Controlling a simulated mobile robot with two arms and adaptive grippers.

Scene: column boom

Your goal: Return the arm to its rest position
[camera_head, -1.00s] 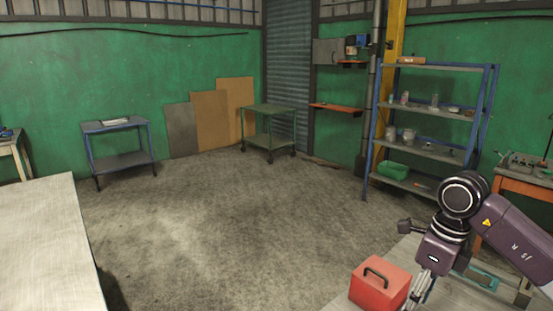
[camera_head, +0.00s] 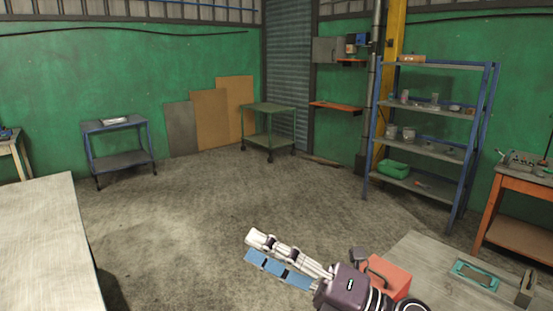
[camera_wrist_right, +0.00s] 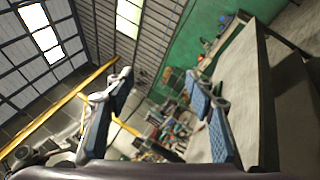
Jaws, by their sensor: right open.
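My right gripper (camera_head: 255,248) is open and empty, held in the air at the lower middle of the head view. Its fingers point left, with blue pads showing. In the right wrist view its two fingers (camera_wrist_right: 158,82) stand well apart with nothing between them. The view past them is tilted and shows roof, wall and a table edge. My right wrist partly covers a red box (camera_head: 393,276) on the wooden bench (camera_head: 430,258) at the lower right. My left gripper is not in view.
A teal-framed item (camera_head: 476,275) lies on the bench. A pale table (camera_head: 45,235) fills the lower left. A blue-framed shelf rack (camera_head: 425,180) stands at right beside an orange workbench (camera_head: 520,186). A blue trolley (camera_head: 120,160) and a green trolley (camera_head: 268,140) stand farther back. The middle floor is clear.

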